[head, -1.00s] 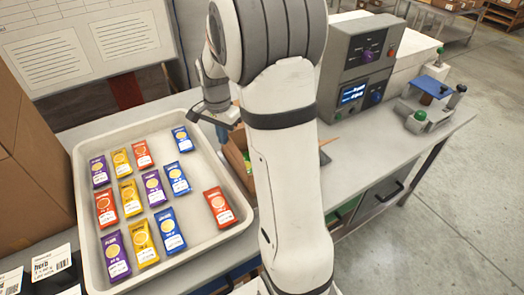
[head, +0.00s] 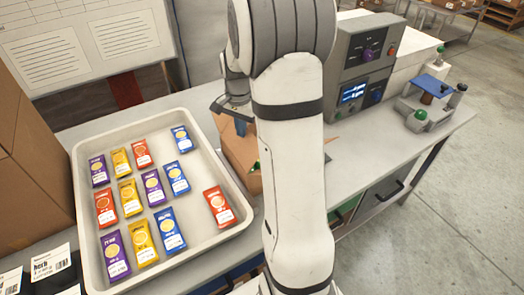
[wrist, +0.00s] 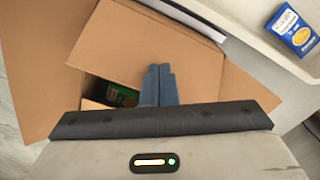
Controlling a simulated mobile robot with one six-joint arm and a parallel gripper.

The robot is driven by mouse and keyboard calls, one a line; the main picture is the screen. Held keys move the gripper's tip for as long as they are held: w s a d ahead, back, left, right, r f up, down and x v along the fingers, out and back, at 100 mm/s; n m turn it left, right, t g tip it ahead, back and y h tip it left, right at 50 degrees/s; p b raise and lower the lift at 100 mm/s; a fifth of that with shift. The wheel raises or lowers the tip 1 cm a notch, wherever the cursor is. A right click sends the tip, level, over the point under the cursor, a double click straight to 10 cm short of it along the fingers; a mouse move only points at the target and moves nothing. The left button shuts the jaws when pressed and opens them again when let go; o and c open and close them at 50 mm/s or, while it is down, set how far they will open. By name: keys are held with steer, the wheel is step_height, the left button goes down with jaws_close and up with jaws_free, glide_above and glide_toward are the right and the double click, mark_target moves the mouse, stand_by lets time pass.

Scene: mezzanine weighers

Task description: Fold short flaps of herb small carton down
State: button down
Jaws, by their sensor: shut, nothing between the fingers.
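The small carton (wrist: 110,55) is brown cardboard and stands open beside the tray. In the head view only part of the carton (head: 238,150) shows; my arm hides the rest. In the wrist view one broad flap lies across much of the opening, and other flaps spread outward. A dark gap at the lower left shows a green packet (wrist: 118,95) inside. My gripper (wrist: 158,72) is shut and empty, its blue fingertips over the broad flap's edge; I cannot tell whether they touch it. In the head view my gripper (head: 240,128) is over the carton.
A pale tray (head: 85,240) with several coloured packets stands left of the carton. A grey control box (head: 362,65) and a blue-topped device (head: 432,88) stand on the bench to the right. A large brown box (head: 30,160) is at the far left.

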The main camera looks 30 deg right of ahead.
steer(key=shift+d+f, duration=0.1)
steer(key=shift+d, duration=0.35)
steer(key=shift+d+f+b, duration=0.75)
steer(key=shift+d+f, duration=0.2)
steer(key=shift+f, duration=0.1)
steer(key=shift+d, duration=0.2)
steer(key=shift+f, duration=0.1)
steer(key=shift+d+f+b, duration=0.3)
steer(key=shift+f+b, duration=0.1)
steer(key=shift+f, duration=0.15)
steer(key=shift+d+f+b, duration=0.3)
steer(key=shift+f+b, duration=0.1)
steer(key=shift+f, duration=0.35)
